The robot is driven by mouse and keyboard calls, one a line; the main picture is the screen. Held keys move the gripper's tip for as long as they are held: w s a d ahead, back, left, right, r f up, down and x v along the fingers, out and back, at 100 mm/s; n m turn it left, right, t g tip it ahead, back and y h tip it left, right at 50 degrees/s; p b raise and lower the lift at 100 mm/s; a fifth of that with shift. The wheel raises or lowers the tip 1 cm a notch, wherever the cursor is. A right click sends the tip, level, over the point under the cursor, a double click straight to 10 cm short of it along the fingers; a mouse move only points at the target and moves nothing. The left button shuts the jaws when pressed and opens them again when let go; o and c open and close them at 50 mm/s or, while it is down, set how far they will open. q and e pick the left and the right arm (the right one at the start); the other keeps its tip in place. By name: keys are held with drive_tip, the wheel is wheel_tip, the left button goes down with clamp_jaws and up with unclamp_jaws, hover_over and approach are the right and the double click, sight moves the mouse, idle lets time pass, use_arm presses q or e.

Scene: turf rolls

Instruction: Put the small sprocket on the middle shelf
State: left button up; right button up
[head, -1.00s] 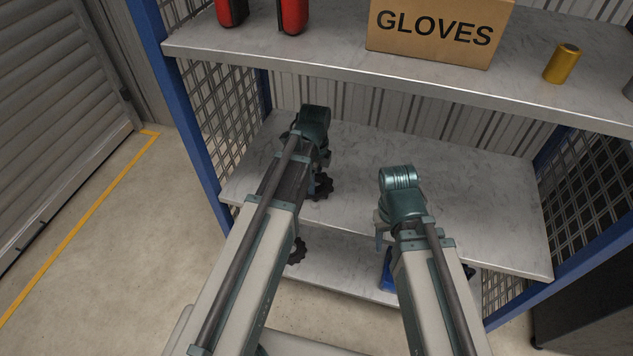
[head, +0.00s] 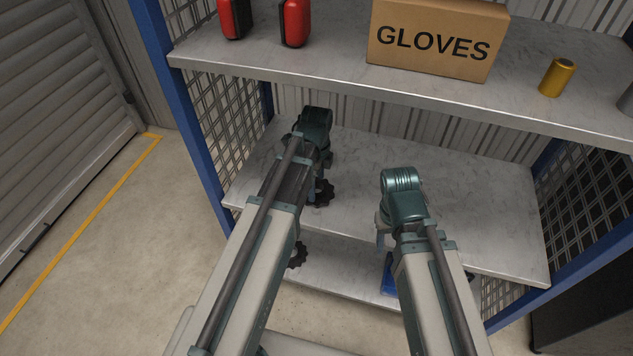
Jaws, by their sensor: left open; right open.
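A dark toothed sprocket (head: 322,194) lies on the middle shelf (head: 460,215), near its front left part. A second dark sprocket (head: 298,256) shows on the lower shelf, partly behind my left arm. I cannot tell their sizes apart surely. My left gripper (head: 325,162) is open, just beyond and above the first sprocket, apart from it in the picture; its fingers are mostly hidden by my arm. My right gripper (head: 382,236) is open and empty over the front of the middle shelf, its fingertips largely hidden by the wrist.
The upper shelf (head: 300,70) holds two red-and-black items (head: 295,22), a GLOVES box (head: 436,40) and a gold cylinder (head: 557,77). A blue object (head: 389,275) sits on the lower shelf (head: 340,272). Blue posts (head: 190,130) and mesh sides bound the rack. The middle shelf's right side is clear.

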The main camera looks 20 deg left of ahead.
use_arm(q)
wheel_tip(320, 180, up, 10)
drive_tip(key=p, duration=0.9)
drive_tip(key=s+d+n+y, duration=0.1)
drive_tip(key=s+d+n, duration=0.9)
drive_tip(key=s+n, duration=0.4)
drive_tip(key=shift+s+d+n, duration=0.25)
drive_tip(key=shift+n, duration=0.05)
drive_tip(key=shift+r, duration=0.25)
